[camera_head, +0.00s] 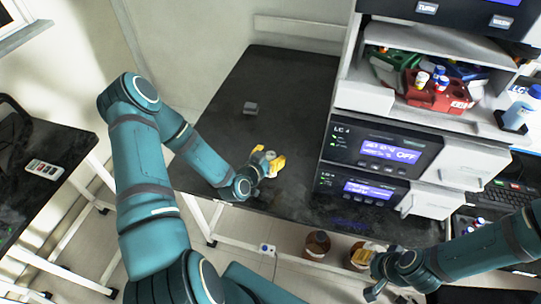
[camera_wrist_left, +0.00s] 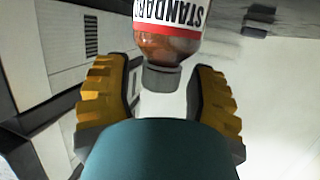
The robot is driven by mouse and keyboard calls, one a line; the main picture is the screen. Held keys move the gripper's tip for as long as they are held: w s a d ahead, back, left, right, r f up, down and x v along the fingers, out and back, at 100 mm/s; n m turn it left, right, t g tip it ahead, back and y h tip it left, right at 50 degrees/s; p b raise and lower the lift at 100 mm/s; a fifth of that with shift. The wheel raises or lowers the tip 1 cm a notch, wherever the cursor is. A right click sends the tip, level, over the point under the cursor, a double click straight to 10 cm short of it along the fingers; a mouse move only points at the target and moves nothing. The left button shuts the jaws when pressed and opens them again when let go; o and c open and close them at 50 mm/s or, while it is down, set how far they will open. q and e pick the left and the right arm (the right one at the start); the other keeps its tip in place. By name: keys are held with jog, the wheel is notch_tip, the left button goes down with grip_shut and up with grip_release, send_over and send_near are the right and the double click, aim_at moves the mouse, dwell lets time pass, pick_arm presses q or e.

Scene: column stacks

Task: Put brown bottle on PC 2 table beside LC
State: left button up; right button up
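A brown bottle (camera_wrist_left: 170,45) with a white and red "STANDARD" label and a grey cap shows in the left wrist view. My left gripper (camera_wrist_left: 160,100) has its two yellow fingers on either side of the cap, with gaps visible, so it looks open. In the head view my left gripper (camera_head: 267,162) is over the dark table (camera_head: 290,100), near its front edge, left of the LC stack (camera_head: 375,155). A small greyish top shows between the fingers there; the bottle's body is hidden. My right gripper (camera_head: 376,280) is low at the right, its fingers unclear.
A small dark block (camera_head: 250,108) lies on the table behind my left gripper. Two other brown bottles (camera_head: 316,244) (camera_head: 360,257) stand lower, beyond the table's front edge. Another dark table (camera_head: 45,180) is at the left.

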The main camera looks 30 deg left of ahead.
pick_arm(q)
jog(key=shift+r, duration=0.15)
jog(key=shift+s+r, duration=0.1)
jog(key=v, duration=1.2)
jog(key=d+f+g+h, duration=0.1)
jog(key=d+f+g, duration=0.1)
jog(key=d, duration=0.1)
jog(key=d+f+g+h, duration=0.1)
jog(key=d+f+g, duration=0.1)
jog(key=d, duration=0.2)
jog(key=d+f+g+h, duration=0.1)
jog(key=d+f+g, duration=0.1)
jog(key=d, duration=0.1)
jog(key=shift+w+d, duration=0.3)
jog(key=shift+d, duration=0.1)
jog(key=s+d+f+n+g, duration=0.1)
jog(key=s+d+n+g, duration=0.1)
jog(key=s+d+g, duration=0.3)
jog(key=d+g, duration=0.1)
jog(key=d, duration=0.2)
jog(key=shift+s+d+f, duration=0.3)
jog(key=shift+f, duration=0.1)
